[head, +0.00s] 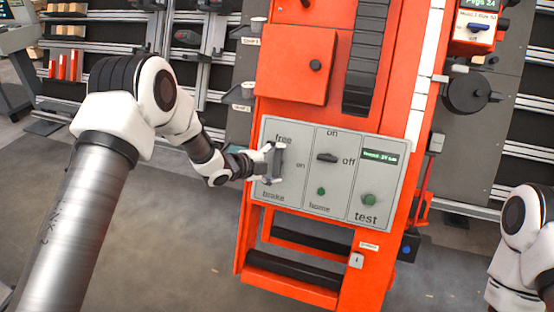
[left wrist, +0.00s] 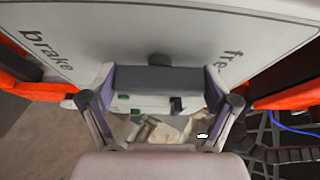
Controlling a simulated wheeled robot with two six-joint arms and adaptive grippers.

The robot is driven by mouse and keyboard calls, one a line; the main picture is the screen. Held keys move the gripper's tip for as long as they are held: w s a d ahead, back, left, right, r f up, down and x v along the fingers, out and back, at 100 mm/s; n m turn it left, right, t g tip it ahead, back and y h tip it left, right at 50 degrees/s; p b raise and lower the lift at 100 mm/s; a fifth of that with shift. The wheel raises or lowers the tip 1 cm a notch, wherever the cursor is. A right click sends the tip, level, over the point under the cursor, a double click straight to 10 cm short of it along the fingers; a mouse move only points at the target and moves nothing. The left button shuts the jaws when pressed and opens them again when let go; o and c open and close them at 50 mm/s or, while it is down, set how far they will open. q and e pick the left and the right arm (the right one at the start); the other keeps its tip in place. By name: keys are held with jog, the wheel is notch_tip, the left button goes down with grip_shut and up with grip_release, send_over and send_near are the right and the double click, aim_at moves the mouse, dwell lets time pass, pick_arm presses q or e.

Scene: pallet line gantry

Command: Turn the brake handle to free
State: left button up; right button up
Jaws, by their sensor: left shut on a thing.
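The grey control panel (head: 333,140) is on the front of the orange machine. Its left section has the brake handle (head: 279,160), a dark grey bar, with "free" printed above it and "brake" below. My left gripper (head: 269,161) is at this handle, coming from the left, and partly covers it. In the left wrist view the handle (left wrist: 158,79) lies between the two fingers, and the gripper is shut on it. "brake" shows to the left there and "free" to the right, partly cut off. My right gripper is out of the picture.
The panel also has a dark on/off switch (head: 327,157), a green home button (head: 321,191) and a green test button (head: 368,200). An orange box with a black knob (head: 315,66) stands out above the panel. Bare floor (head: 150,230) lies left of the machine.

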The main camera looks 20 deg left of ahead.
pick_arm(q)
jog(key=shift+m, duration=0.3)
jog(key=o, duration=0.9)
jog(key=v, duration=1.2)
jog(key=shift+w, duration=0.1)
